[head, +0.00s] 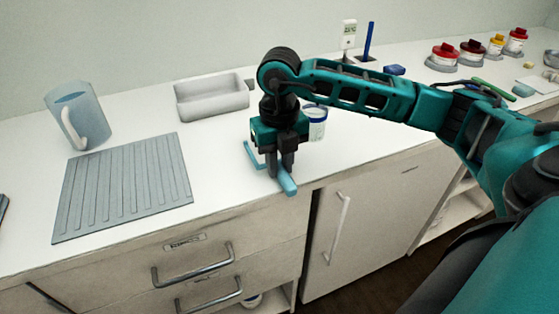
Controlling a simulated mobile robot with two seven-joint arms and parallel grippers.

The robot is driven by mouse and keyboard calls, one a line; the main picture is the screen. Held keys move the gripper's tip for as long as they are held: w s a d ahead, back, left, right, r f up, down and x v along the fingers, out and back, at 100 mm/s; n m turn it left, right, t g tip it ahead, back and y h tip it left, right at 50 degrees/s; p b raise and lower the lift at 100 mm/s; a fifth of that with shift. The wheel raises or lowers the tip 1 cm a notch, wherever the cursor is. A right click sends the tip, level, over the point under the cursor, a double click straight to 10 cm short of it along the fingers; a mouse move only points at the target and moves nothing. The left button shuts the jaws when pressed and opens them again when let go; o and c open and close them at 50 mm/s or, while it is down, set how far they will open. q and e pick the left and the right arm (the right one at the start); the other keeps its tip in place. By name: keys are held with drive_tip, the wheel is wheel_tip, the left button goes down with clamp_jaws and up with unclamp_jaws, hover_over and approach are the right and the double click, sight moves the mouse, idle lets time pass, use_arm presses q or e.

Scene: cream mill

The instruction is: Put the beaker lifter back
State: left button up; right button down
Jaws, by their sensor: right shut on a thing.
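My right gripper (281,172) points down over the counter's front edge and is shut on the beaker lifter (288,186). The lifter is light blue; its thick handle end sticks out toward the front edge, and a thin angled part (252,155) shows to the left of the fingers. Its middle is hidden by the gripper. I cannot tell whether it touches the counter. My left gripper is not in view.
A grey ribbed mat (123,190), a jug (77,115) and a grey tray (211,97) are to the left. A white cup with a blue rim (316,122) stands just behind my gripper. A blue upright rod (369,40) and several lidded jars (445,55) are farther back right.

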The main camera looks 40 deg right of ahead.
sight(279, 167)
drive_tip(key=shift+f, duration=0.15)
drive_tip(key=c, duration=0.9)
unclamp_jaws()
wheel_tip(279, 167, up, 13)
drive_tip(key=shift+p, duration=0.35)
